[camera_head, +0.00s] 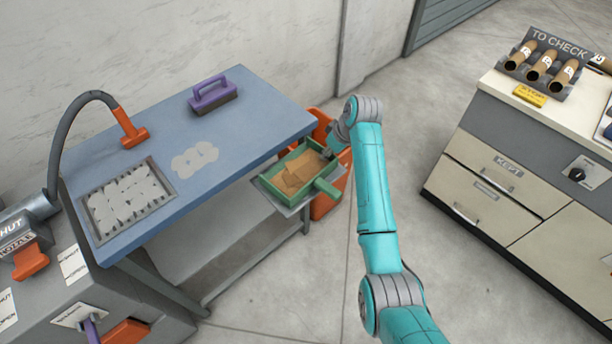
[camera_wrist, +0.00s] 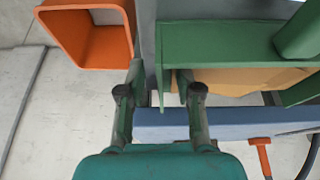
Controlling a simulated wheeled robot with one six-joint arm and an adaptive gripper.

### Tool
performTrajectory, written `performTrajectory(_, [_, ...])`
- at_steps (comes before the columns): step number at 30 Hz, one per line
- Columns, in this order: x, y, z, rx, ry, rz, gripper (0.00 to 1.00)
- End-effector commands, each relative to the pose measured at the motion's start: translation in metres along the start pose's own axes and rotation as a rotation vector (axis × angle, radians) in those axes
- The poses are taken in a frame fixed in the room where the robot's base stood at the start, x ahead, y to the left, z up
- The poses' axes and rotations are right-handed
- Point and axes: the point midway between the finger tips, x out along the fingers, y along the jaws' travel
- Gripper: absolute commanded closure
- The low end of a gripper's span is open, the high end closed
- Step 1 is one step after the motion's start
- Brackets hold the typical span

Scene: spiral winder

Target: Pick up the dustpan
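The green dustpan (camera_head: 327,188) with brown cardboard pieces (camera_head: 294,173) in it rests on a grey ledge (camera_head: 277,203) at the right end of the blue table. Its stubby handle points to the lower right. In the wrist view, the green dustpan wall (camera_wrist: 215,42) and part of its handle fill the upper right. My gripper (camera_head: 331,149) is at the dustpan's far right side. In the wrist view, my gripper (camera_wrist: 160,76) is open, its fingers apart around the line of the dustpan's edge. I cannot tell whether either finger touches it.
An orange bin (camera_head: 328,205) stands under and behind the ledge, close to my gripper. The blue table (camera_head: 237,128) holds a purple-handled brush (camera_head: 213,95), a grate (camera_head: 127,200) and an orange hose nozzle (camera_head: 131,133). A drawer cabinet (camera_head: 500,175) is at right; floor between is clear.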

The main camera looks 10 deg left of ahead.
Motion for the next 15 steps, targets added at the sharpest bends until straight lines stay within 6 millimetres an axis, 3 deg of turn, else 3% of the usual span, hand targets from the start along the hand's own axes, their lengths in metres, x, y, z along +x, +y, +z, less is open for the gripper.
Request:
performTrajectory(4, [-0.0002,0.0,0.0,0.0,0.0,0.0,0.68])
performTrajectory(8, [-0.0003,0.0,0.0001,0.0,0.0,0.0,1.0])
performTrajectory(15, [-0.0007,0.0001,-0.0002,0.0,0.0,0.0,1.0])
